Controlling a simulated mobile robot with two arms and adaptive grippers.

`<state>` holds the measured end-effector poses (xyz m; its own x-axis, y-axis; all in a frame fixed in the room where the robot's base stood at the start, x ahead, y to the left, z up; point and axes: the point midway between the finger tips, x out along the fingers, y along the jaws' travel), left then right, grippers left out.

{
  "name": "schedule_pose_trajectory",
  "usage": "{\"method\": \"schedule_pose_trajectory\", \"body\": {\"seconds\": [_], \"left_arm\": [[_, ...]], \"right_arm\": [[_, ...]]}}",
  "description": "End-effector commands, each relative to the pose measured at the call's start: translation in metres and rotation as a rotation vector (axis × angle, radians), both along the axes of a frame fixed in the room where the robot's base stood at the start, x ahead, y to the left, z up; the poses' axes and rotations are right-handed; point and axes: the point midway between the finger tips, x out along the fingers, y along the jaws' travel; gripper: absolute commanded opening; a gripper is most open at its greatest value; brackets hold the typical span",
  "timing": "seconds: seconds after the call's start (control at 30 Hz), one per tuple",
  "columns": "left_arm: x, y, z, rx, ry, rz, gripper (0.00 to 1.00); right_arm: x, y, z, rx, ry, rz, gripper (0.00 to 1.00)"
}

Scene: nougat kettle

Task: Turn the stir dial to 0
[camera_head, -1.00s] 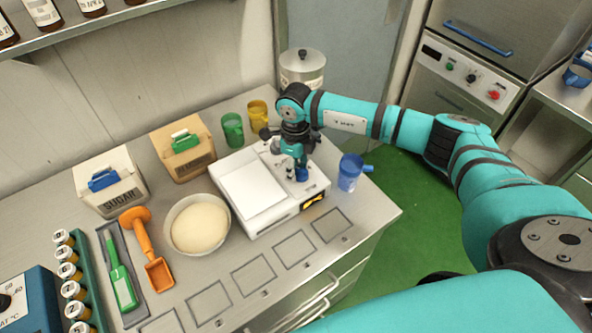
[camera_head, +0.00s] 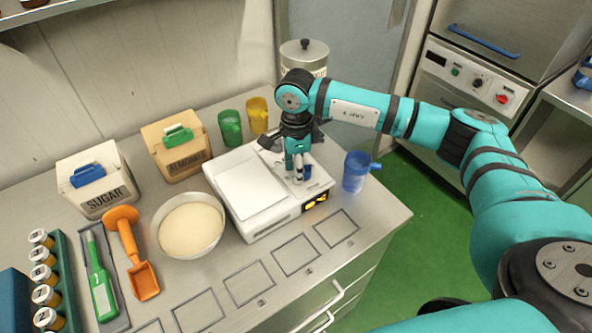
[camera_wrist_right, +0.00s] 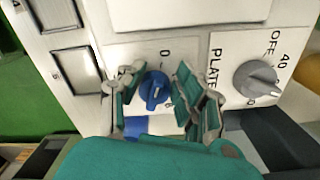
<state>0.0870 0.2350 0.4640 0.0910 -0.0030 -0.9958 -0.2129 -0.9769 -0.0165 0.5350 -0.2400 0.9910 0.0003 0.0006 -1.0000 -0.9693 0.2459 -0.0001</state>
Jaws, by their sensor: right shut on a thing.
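The white stirrer hotplate (camera_head: 246,184) stands on the steel bench, with a small lit display on its front side. The blue stir dial (camera_head: 308,171) is on its right part, partly hidden by my right gripper (camera_head: 298,168). In the right wrist view the blue dial (camera_wrist_right: 153,88) sits between the two fingers of the gripper (camera_wrist_right: 156,92), which is shut on it. A "0" mark shows just above the dial; exactly where the dial points is hard to tell. A grey dial (camera_wrist_right: 256,82) marked PLATE is apart to the right. My left gripper is out of view.
A blue mug (camera_head: 355,172) stands close to the right of the hotplate. A bowl of pale dough (camera_head: 190,228) is to its left. Green (camera_head: 230,127) and yellow (camera_head: 257,115) mugs and a lidded metal pot (camera_head: 304,57) are behind. Outlined squares on the front bench are bare.

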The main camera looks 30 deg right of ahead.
Motion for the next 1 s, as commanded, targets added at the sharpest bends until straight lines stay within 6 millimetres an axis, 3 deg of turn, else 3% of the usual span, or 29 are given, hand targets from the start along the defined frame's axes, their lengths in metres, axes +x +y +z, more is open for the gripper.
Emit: {"method": "schedule_pose_trajectory", "body": {"seconds": [0.43, 0.47, 0.63, 1.0], "left_arm": [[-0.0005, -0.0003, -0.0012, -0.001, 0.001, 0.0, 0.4], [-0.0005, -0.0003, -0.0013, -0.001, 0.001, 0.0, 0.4], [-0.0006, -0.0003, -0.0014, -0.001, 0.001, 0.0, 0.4], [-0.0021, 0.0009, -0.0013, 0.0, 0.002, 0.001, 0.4]], "right_arm": [[-0.002, 0.0006, -0.0009, 0.001, 0.006, 0.013, 0.01], [-0.002, 0.0006, -0.0009, 0.001, 0.006, 0.013, 0.36], [-0.0014, 0.0005, -0.0007, 0.0, 0.004, 0.012, 0.58], [0.0001, 0.0003, 0.0075, 0.001, 0.0, 0.01, 0.58]]}}
